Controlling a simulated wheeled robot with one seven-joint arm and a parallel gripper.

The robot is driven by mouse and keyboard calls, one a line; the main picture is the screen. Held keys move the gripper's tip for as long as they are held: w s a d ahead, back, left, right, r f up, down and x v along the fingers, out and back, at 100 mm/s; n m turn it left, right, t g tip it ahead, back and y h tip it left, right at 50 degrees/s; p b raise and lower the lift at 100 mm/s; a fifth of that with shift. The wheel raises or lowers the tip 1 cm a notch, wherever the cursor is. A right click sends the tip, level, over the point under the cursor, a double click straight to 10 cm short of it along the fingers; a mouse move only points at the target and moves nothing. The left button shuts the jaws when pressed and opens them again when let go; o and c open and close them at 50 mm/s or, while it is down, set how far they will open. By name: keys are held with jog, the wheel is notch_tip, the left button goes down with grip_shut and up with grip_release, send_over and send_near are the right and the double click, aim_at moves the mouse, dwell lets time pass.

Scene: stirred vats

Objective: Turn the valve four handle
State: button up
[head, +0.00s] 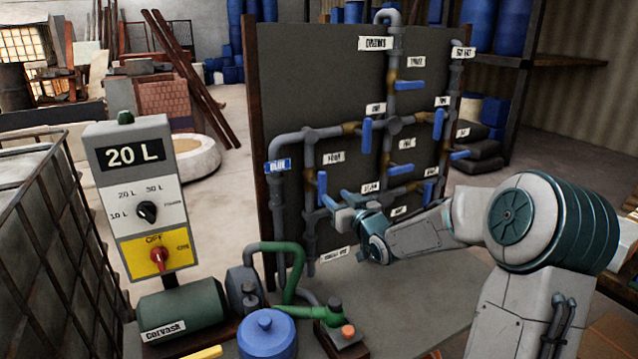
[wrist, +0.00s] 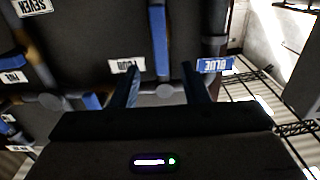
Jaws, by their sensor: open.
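A white label that seems to read FOUR (head: 335,157) is on the dark panel; it shows upside down in the wrist view (wrist: 127,66). Beside it is a blue lever handle (head: 322,186), roughly upright on the left vertical pipe. In the wrist view this handle (wrist: 158,40) lies between the lines of my two fingers, beyond their tips.
Other blue handles are near, one upper right (head: 366,138) and one right (head: 400,170). A BLUE label (head: 277,166) marks the left pipe. A control box (head: 140,195), pump (head: 190,310) and blue lidded vessel (head: 267,335) stand at the front left.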

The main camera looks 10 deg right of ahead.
aim_at(324, 187)
jog(key=p+x, duration=0.2)
jog(key=x, duration=0.8)
jog(key=shift+w+a, duration=0.1)
jog(key=shift+w, duration=0.2)
grip_shut()
